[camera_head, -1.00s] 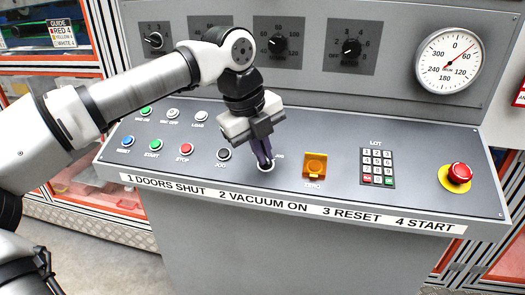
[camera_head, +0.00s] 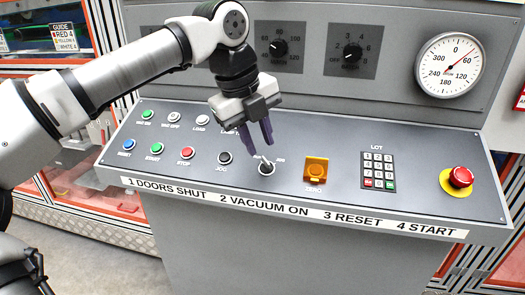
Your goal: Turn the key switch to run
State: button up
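The key switch (camera_head: 267,169) is on the sloping console, between the black JOG button and the orange ZERO cover. It is a dark round switch with a pale rim, and a small light key or pointer seems to tilt up and left from it. A small label beside it on the right is too small to read surely. My gripper (camera_head: 260,146) is above and slightly left of the switch. Its two purple fingers point down, stand apart with nothing between them, and appear clear of the switch.
The JOG button (camera_head: 225,158) and the red STOP button (camera_head: 187,153) lie left of the switch. The orange ZERO cover (camera_head: 315,170), the keypad (camera_head: 378,169) and the red emergency button (camera_head: 460,176) lie right. Knobs and a round gauge (camera_head: 449,62) are on the upright panel behind.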

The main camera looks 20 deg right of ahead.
jog(key=v, duration=0.9)
jog(key=shift+r+p, duration=0.25)
jog(key=shift+p, duration=0.05)
